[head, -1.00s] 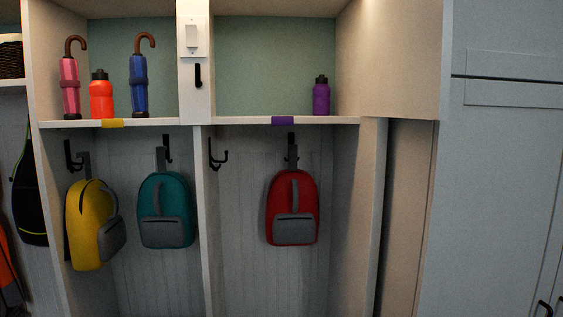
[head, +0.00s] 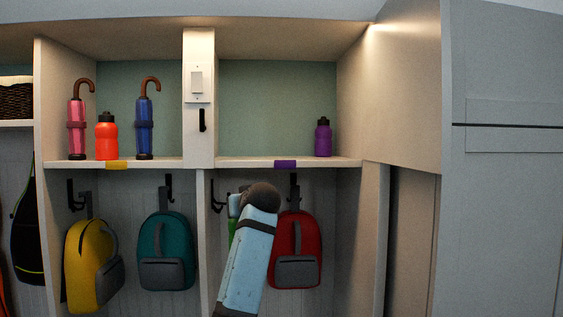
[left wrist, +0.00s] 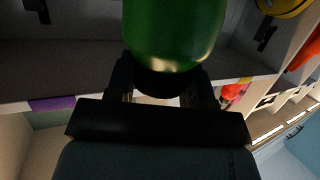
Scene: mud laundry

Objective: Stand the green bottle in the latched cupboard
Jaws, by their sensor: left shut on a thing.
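My left gripper (left wrist: 164,80) is shut on the green bottle (left wrist: 175,30), which fills the top middle of the left wrist view. In the head view only a thin strip of the green bottle (head: 232,230) shows, beside and behind my light-blue arm, in front of the hooks below the shelf. The gripper's fingers are hidden there. A tall grey cabinet (head: 500,200) with flat closed fronts stands at the right; no latch shows on it, and I cannot tell whether it is the latched cupboard. My right gripper is in neither view.
The right shelf (head: 240,163) holds a purple bottle (head: 323,137); its left part is clear. The left shelf holds an orange bottle (head: 106,137), a pink umbrella (head: 76,130) and a blue umbrella (head: 145,128). Yellow (head: 90,265), teal (head: 166,250) and red (head: 295,248) backpacks hang below.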

